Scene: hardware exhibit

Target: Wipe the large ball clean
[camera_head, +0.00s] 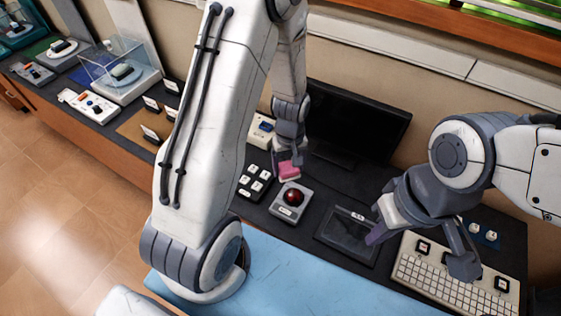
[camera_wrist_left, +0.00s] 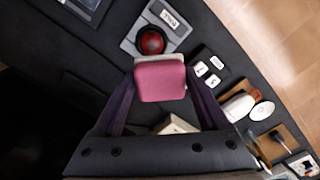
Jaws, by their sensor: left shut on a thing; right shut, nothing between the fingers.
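The large ball (camera_head: 293,196) is dark red and sits in a grey trackball housing (camera_head: 284,212) on the dark counter; it also shows in the left wrist view (camera_wrist_left: 151,41). My left gripper (camera_head: 287,164) is shut on a pink sponge-like block (camera_wrist_left: 160,82) with a pale layer along one edge. It holds the block close to the ball, on its far side in the head view. Whether block and ball touch cannot be told. My right gripper (camera_head: 374,236) is shut and empty, over the dark tablet's right edge.
A dark tablet (camera_head: 346,236) and a pale keyboard (camera_head: 440,278) lie right of the trackball. Several white keys on a dark pad (camera_head: 254,181) are at its left. A black monitor (camera_head: 357,118) stands behind. A blue surface (camera_head: 290,275) is in front.

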